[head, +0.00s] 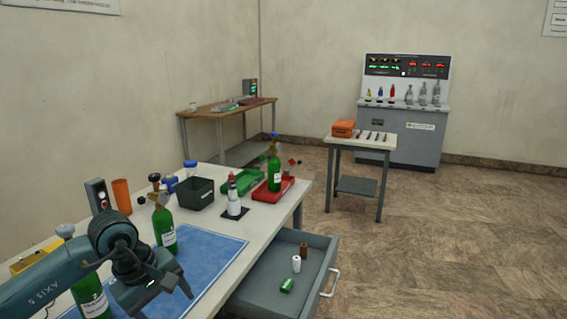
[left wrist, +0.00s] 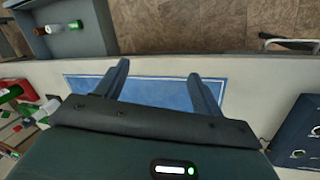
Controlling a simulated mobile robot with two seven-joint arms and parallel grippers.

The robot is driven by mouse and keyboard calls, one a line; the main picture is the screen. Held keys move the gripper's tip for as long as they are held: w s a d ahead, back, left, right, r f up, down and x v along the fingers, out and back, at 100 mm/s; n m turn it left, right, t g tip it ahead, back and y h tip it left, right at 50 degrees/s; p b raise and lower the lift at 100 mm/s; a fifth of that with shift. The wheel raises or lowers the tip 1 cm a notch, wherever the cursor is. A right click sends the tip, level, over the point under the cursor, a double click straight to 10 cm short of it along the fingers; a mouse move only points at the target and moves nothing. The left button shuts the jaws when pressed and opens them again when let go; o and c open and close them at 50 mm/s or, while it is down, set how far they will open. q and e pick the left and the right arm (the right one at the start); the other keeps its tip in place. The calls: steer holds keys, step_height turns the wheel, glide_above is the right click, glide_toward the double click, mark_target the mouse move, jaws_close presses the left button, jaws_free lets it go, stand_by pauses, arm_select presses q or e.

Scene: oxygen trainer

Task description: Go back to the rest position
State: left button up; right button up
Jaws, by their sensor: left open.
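My left gripper (head: 158,296) is over the workbench, above the blue mat (head: 212,252). In the left wrist view the two fingers of my left gripper (left wrist: 159,78) stand apart, with only the blue mat (left wrist: 150,92) showing between them. One green bottle (head: 165,232) stands upright on the mat just beyond the gripper. Another green bottle (head: 92,296) stands at the near left, partly hidden by my arm. My right gripper is in neither view.
An open drawer (head: 262,290) juts from the bench's right side, holding several small items. A red tray (head: 262,194) with a green bottle (head: 274,172), a green tray (head: 247,178) and a dark bin (head: 194,193) stand farther back. Open floor (head: 450,240) lies to the right.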

arm_select(q)
steer(key=s+d+r+n+h, duration=0.2)
steer(key=s+d+n+h, duration=0.3)
steer(key=d+n+h, duration=0.4)
steer(key=s+d+r+n+h, duration=0.1)
steer(key=s+d+n+h, duration=0.5)
steer(key=d, duration=0.6)
steer(key=w+a+f+n+t+y+p, duration=0.1)
steer(key=a+f+n+t+y, duration=0.3)
steer(key=n, duration=0.7)
steer(key=w+a+f+n+t+y, duration=0.1)
steer(key=a+n+t+y, duration=0.1)
steer(key=n+t, duration=0.6)
steer(key=w+a+f+n+t+y+p, duration=0.1)
steer(key=a+f+n+t+y, duration=0.15)
steer(key=n, duration=1.05)
steer(key=s+a+f+n+g+y, duration=0.2)
steer(key=s+f+n+g, duration=0.1)
steer(key=s+f+n, duration=0.2)
steer(key=s+a+f+n+g+y, duration=0.3)
steer(key=s+f+n, duration=0.3)
steer(key=f, duration=0.3)
steer(key=shift+s+f+n, duration=0.15)
steer(key=shift+n, duration=0.55)
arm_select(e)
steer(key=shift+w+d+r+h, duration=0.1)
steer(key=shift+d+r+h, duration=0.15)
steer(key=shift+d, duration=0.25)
